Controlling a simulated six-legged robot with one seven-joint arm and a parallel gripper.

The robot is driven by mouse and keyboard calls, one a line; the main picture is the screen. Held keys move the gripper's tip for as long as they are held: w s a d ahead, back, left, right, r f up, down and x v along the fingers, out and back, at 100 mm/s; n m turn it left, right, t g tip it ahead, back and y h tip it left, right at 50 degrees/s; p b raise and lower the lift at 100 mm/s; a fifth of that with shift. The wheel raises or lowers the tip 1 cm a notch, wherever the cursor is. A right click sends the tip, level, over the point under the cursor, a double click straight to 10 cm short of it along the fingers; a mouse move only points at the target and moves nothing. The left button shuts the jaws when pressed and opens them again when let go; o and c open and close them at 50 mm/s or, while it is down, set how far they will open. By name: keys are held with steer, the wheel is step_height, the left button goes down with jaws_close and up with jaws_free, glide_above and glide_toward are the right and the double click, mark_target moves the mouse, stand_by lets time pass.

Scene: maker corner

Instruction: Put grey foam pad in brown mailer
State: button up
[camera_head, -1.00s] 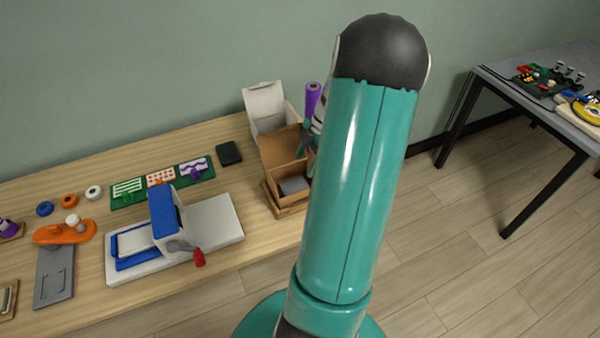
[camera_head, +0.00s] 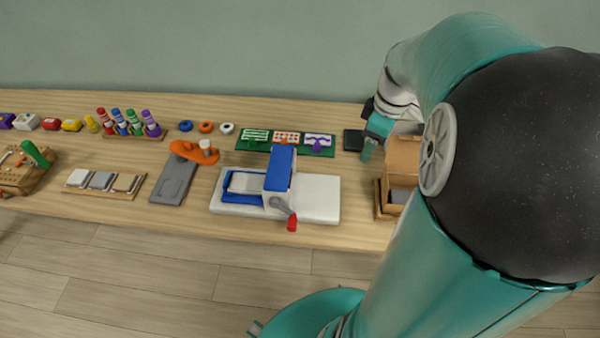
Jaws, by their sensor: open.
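The brown mailer (camera_head: 403,152) stands open at the right of the workbench, its flap raised and its right side hidden behind my arm. A flat grey piece, apparently the grey foam pad (camera_head: 398,195), lies inside its lower part and is only partly visible. My gripper (camera_head: 371,143) is open, just left of the mailer's raised flap and above the bench. Its far side is hidden by my arm, and nothing shows between its fingers.
A blue and white press (camera_head: 325,198) with a red-tipped lever stands left of the mailer. A black block (camera_head: 353,140) lies behind. Farther left are a green card board (camera_head: 256,146), an orange tool (camera_head: 185,150) and a wooden tray (camera_head: 138,191) of flat pieces. My arm covers the right side.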

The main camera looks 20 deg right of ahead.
steer(key=s+a+r+m+t, duration=0.1)
steer(key=s+a+r+m, duration=0.1)
steer(key=a, duration=0.5)
steer(key=s+a+r+m+t, duration=0.1)
steer(key=s+a+r+m, duration=0.1)
steer(key=a, duration=0.5)
steer(key=s+a+r+m+t, duration=0.2)
steer(key=s+a+r+m, duration=0.1)
steer(key=a, duration=0.4)
steer(key=shift+s+a+r+h, duration=0.2)
steer(key=shift+s+a+h, duration=0.05)
steer(key=shift+h, duration=0.05)
